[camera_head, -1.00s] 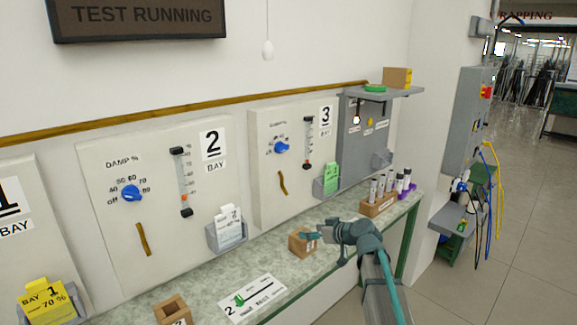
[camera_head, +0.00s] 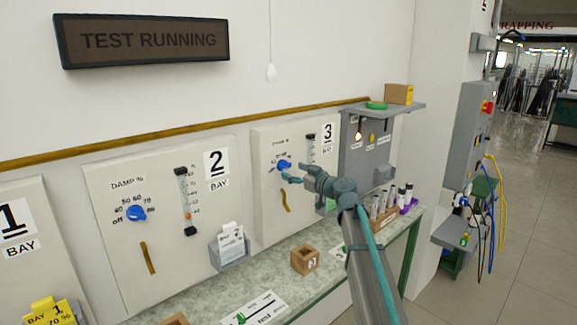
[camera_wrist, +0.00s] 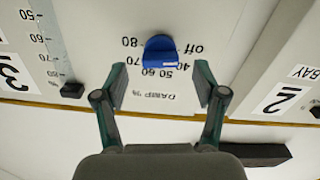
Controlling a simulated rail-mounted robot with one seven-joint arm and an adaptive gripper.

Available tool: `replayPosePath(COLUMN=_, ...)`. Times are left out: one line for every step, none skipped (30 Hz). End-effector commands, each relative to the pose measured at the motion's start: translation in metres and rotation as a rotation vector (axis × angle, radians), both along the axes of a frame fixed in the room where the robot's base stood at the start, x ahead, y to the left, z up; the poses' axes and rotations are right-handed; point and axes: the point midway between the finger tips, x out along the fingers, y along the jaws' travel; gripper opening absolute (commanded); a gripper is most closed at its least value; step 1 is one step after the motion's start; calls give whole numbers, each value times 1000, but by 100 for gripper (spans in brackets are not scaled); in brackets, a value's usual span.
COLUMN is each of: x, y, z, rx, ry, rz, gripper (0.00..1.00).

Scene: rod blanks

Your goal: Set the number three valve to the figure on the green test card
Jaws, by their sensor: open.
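The number three valve is a blue knob (camera_head: 284,165) on the bay 3 panel (camera_head: 268,205). In the wrist view the knob (camera_wrist: 160,50) appears upside down, with figures from off and 40 to 80 around it; its exact setting is unclear. My gripper (camera_head: 291,178) is open and empty, just in front of and close to the knob. In the wrist view its two fingers (camera_wrist: 160,84) stand apart, below the knob in the picture, not closed on it. The green test card (camera_head: 331,204) is mostly hidden behind my arm; its figure cannot be read.
A vertical gauge (camera_head: 311,148) stands right of the knob. The bay 2 panel (camera_head: 110,215) has its own blue knob (camera_head: 136,213). On the bench are a wooden block (camera_head: 305,260) and a rack of rods (camera_head: 382,207). A shelf (camera_head: 385,112) juts out at the right.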

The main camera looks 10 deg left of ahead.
Motion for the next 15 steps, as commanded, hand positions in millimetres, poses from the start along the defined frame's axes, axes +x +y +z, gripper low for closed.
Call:
replayPosePath(x=7, y=7, z=2, rx=0, ry=2, rz=2, gripper=71)
replayPosePath(x=10, y=10, z=2, rx=0, ry=2, rz=2, gripper=71)
replayPosePath(x=13, y=13, z=2, rx=0, ry=2, rz=2, gripper=71)
replayPosePath(x=15, y=16, z=2, rx=0, ry=2, rz=2, gripper=71)
replayPosePath(x=17, y=18, z=2, rx=-1, ry=1, rz=1, gripper=71)
replayPosePath(x=19, y=20, z=1, rx=-1, ry=1, rz=1, gripper=71)
replayPosePath(x=20, y=21, z=1, rx=-1, ry=1, rz=1, gripper=71)
replayPosePath(x=21, y=22, z=1, rx=-1, ry=0, rz=0, gripper=71)
replayPosePath(x=22, y=23, z=1, rx=-1, ry=0, rz=0, gripper=71)
replayPosePath(x=22, y=24, z=0, rx=-1, ry=0, rz=0, gripper=71)
replayPosePath(x=22, y=24, z=0, rx=-1, ry=0, rz=0, gripper=71)
replayPosePath(x=23, y=25, z=0, rx=-1, ry=0, rz=0, gripper=71)
replayPosePath(x=23, y=25, z=-1, rx=-1, ry=1, rz=0, gripper=71)
replayPosePath(x=23, y=25, z=-1, rx=-1, ry=1, rz=0, gripper=71)
replayPosePath(x=23, y=25, z=-1, rx=-1, ry=1, rz=0, gripper=71)
